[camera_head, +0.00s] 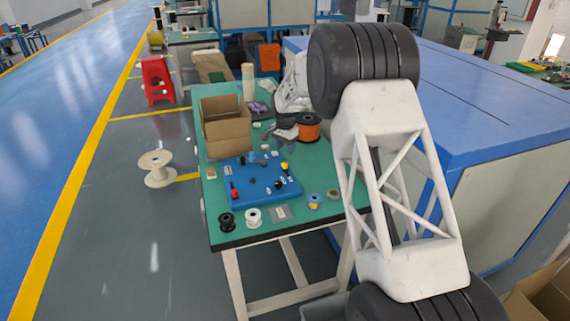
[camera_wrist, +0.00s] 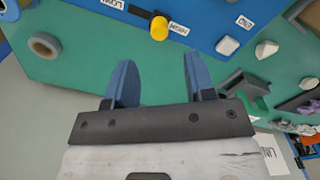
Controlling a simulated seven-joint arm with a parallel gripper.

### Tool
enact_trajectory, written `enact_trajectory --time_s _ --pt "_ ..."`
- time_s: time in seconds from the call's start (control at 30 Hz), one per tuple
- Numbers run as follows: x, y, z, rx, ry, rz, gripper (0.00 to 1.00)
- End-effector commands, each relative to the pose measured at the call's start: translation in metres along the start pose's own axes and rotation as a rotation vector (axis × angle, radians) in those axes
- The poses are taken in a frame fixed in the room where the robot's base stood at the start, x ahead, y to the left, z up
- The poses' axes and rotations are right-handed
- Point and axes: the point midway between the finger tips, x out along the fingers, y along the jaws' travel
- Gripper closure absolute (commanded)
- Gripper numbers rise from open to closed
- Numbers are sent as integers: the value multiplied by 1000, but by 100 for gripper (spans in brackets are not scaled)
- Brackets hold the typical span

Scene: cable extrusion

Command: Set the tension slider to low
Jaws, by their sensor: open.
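The blue board (camera_head: 248,190) lies on the green table, and its edge (camera_wrist: 207,12) shows along the top of the wrist view. A yellow knob (camera_wrist: 159,27), which looks like the slider handle, stands at that edge; it also shows in the head view (camera_head: 284,166). In the wrist view a LOW label (camera_wrist: 114,3) is to its upper left and a HIGH label (camera_wrist: 179,29) is close on its right. The knob is nearer to HIGH. My gripper (camera_wrist: 158,78) is open and empty, with its two blue fingers apart from the knob, over the green table.
A cardboard box (camera_head: 226,128) stands at the back left of the table (camera_head: 222,235). An orange spool (camera_head: 308,127) is at the back right. Small spools line the front.

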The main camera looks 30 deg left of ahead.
Motion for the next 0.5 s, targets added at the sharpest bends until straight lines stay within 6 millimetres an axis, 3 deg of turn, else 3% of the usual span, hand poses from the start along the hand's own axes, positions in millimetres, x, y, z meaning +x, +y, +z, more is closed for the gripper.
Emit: enact_trajectory --time_s 0.27,0.5 --pt "8 0 0 0 -1 1 50" --pt "31 0 0 0 -1 1 50"
